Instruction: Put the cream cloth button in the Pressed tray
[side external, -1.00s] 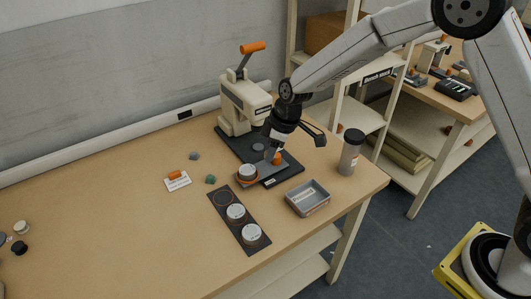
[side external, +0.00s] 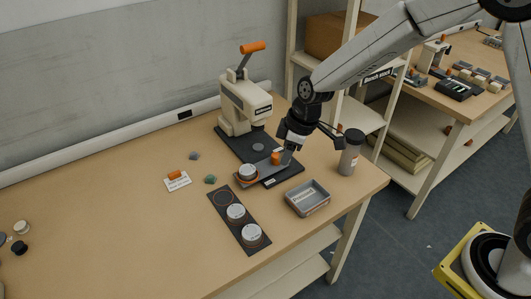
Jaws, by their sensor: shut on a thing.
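My gripper (side external: 287,156) is shut, over the black press base and just right of an orange knob (side external: 276,158). It appears to hold the cream cloth button, but the fingers hide it and its colour cannot be made out. The grey Pressed tray (side external: 325,199) stands on the bench, to the right of and nearer the camera than my gripper. No button shows in its visible part. The slide plate (side external: 261,173) carries a round die (side external: 247,171) with an orange rim at its left end.
The hand press (side external: 238,105) with its orange lever stands behind. A dark strip (side external: 243,223) holds two pale discs and an empty ring. Several small round pieces (side external: 20,227) lie far left.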

